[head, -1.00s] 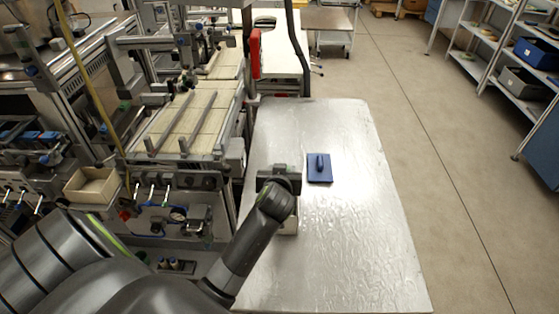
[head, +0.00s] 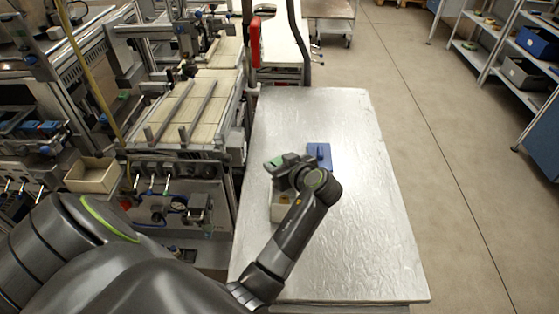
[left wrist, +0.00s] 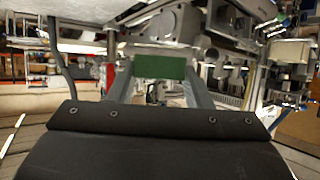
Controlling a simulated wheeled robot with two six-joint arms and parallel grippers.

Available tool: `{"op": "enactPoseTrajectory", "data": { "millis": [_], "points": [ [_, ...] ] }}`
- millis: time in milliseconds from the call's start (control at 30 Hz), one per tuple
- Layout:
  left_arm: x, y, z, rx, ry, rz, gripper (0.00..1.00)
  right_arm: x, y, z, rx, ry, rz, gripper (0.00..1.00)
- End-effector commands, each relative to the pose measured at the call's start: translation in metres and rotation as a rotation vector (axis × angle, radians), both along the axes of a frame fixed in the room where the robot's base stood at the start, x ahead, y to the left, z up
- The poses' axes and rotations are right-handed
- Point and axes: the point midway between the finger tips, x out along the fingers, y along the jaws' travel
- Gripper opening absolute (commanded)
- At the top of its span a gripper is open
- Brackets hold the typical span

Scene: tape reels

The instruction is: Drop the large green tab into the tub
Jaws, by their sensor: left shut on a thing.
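The green tab (left wrist: 159,67) is a flat green rectangle between the two fingers of my left gripper (left wrist: 160,78) in the left wrist view. In the head view, my left gripper (head: 279,163) is above the table, pointing toward the upper left, with a bit of green tab (head: 276,161) at its tip. The gripper is shut on the tab. A small cream open box (head: 279,212), perhaps the tub, stands on the table just below the gripper. My wrist hides part of it. My right gripper is not in view.
The silvery table (head: 365,230) is mostly clear. A blue block with a handle (head: 320,153) lies just beyond my wrist. Another beige open box (head: 93,176) is at the left by the machinery. A conveyor (head: 190,110) borders the table's left side.

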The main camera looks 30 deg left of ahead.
Motion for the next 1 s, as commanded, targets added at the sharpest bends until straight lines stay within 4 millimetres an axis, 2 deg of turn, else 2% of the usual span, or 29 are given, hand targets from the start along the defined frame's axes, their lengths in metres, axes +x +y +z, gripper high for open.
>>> {"op": "enactPoseTrajectory", "data": {
  "millis": [33,200,500,533,700,1000],
  "points": [
    [0.000,0.000,-0.012,0.001,0.002,-0.001,0.24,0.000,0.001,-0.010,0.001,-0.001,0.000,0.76],
    [0.000,0.000,-0.025,0.001,0.001,-0.002,0.24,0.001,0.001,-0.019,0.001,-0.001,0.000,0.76],
    [0.000,0.000,-0.026,0.001,0.000,-0.002,0.24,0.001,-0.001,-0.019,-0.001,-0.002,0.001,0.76],
    [0.000,0.000,-0.026,0.001,0.000,-0.002,0.48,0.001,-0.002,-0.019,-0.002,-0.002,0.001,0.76],
    [0.000,0.000,-0.026,0.001,0.000,-0.002,0.70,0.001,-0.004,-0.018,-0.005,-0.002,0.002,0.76],
    [0.000,0.000,-0.026,0.000,0.000,-0.002,0.70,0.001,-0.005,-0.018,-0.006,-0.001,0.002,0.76]
  ]
}}
